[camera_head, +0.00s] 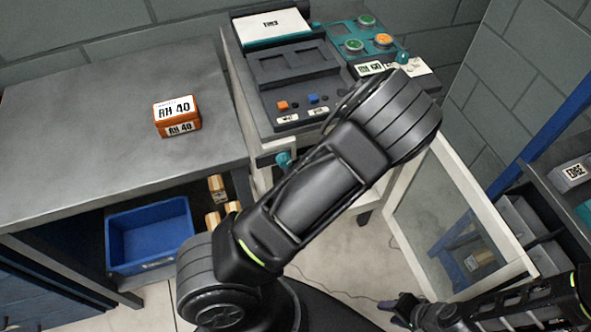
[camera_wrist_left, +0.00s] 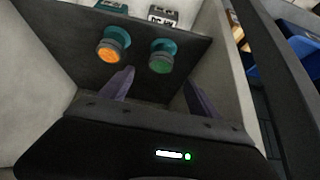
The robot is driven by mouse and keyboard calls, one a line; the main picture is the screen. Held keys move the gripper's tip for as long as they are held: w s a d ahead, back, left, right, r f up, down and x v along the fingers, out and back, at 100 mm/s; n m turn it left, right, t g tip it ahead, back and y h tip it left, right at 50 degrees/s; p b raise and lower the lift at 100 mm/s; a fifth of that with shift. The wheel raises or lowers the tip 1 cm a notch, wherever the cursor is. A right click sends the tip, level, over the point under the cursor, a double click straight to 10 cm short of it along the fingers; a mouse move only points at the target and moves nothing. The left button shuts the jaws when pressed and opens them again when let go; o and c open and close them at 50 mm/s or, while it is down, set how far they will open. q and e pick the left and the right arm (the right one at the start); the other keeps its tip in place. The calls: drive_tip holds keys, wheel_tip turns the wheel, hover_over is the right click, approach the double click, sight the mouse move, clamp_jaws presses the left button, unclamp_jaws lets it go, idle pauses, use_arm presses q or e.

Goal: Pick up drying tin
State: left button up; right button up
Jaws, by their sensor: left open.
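Two round teal canisters, one with an orange face (camera_wrist_left: 110,46) and one with a green face (camera_wrist_left: 163,56), stand on a dark surface in the left wrist view. My left gripper (camera_wrist_left: 158,84) is open and empty; its purple fingers point toward the canisters and appear apart from them. The head view shows similar canisters, with green (camera_head: 366,20), orange (camera_head: 383,40) and green (camera_head: 354,45) faces, on a teal tray. I cannot tell which is the drying tin. My left arm hides its own gripper there. My right gripper (camera_head: 408,312) is low at right; its opening is unclear.
An orange box marked RH 40 (camera_head: 177,116) sits on the grey bench (camera_head: 70,140), which is otherwise clear. A blue bin (camera_head: 150,236) is on the shelf below. A glazed door (camera_head: 432,200) stands right of my left arm. Pale walls (camera_wrist_left: 228,50) flank the left gripper.

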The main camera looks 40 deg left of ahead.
use_arm(q)
drive_tip(key=shift+x, duration=1.25)
drive_tip(key=shift+a+f, duration=0.1)
drive_tip(key=x, duration=0.5)
drive_tip(key=shift+a, duration=0.1)
drive_tip(key=shift+c, duration=0.3)
drive_tip(key=c, duration=1.4)
